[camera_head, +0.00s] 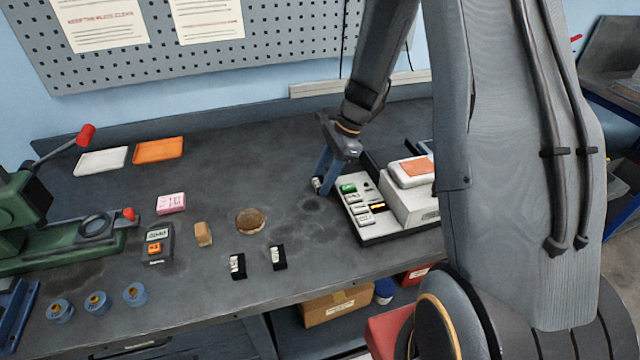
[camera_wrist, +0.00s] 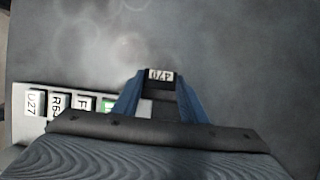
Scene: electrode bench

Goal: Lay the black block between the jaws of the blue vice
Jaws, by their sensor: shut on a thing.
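My gripper (camera_head: 324,182) has its blue fingers shut on a small black block with a white label (camera_wrist: 160,77), just left of the tray of labelled pieces. The block also shows in the head view (camera_head: 317,184), low over or at the bench; I cannot tell if it touches. Two other black blocks with white labels stand on the bench front, one on the left (camera_head: 237,267) and one on the right (camera_head: 278,258). A blue metal piece (camera_head: 14,308), cut off at the left edge, may be the blue vice; its jaws are not clear.
The labelled tray (camera_head: 385,233) holds several pieces beside a white device (camera_head: 408,205). The bench middle is mostly clear.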

